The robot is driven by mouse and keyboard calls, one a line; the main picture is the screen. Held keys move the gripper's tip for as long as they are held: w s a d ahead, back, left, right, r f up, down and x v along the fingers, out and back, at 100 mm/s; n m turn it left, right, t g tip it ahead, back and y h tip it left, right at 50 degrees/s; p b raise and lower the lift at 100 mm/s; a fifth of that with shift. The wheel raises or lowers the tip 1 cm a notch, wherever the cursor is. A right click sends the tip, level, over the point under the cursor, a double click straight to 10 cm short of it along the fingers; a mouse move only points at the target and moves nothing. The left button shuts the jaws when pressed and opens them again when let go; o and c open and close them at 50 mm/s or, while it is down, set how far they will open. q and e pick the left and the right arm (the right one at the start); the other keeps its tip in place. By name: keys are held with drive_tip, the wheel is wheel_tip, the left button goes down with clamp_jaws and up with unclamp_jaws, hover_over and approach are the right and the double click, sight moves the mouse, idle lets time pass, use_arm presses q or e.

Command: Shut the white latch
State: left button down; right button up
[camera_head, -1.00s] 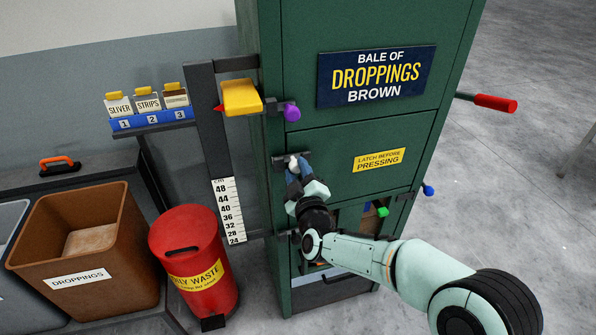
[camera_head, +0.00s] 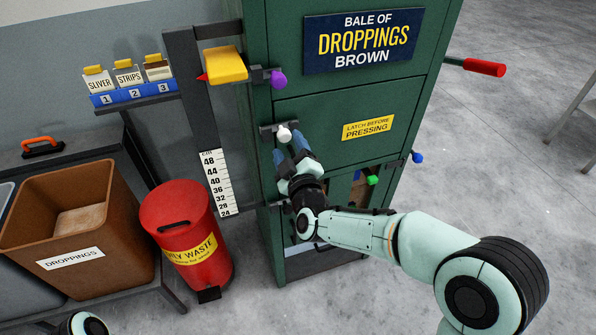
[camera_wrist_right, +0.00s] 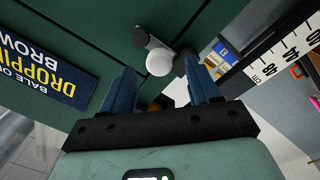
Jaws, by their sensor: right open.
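The white latch knob (camera_head: 284,134) sits on a dark bar at the left edge of the green press front, below the purple knob. My right gripper (camera_head: 291,148) is just below it, with blue fingers open and pointing up at it. In the right wrist view, the white knob (camera_wrist_right: 159,61) shows just past the open fingertips (camera_wrist_right: 160,75), roughly centred between them. No grip on it is visible. My left gripper is not in view.
A purple knob (camera_head: 278,79) and yellow block (camera_head: 226,65) are above. Green (camera_head: 372,180) and blue (camera_head: 417,157) knobs and a red handle (camera_head: 484,67) are to the right. A red waste bin (camera_head: 187,235) and brown crate (camera_head: 70,220) stand left.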

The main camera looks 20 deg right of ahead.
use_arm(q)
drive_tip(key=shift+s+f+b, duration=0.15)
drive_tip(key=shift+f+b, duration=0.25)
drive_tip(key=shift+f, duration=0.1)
use_arm(e)
drive_tip(key=s, duration=1)
drive_tip(key=shift+s+f, duration=0.2)
drive_tip(key=shift+s, duration=0.2)
drive_tip(key=shift+a, duration=0.1)
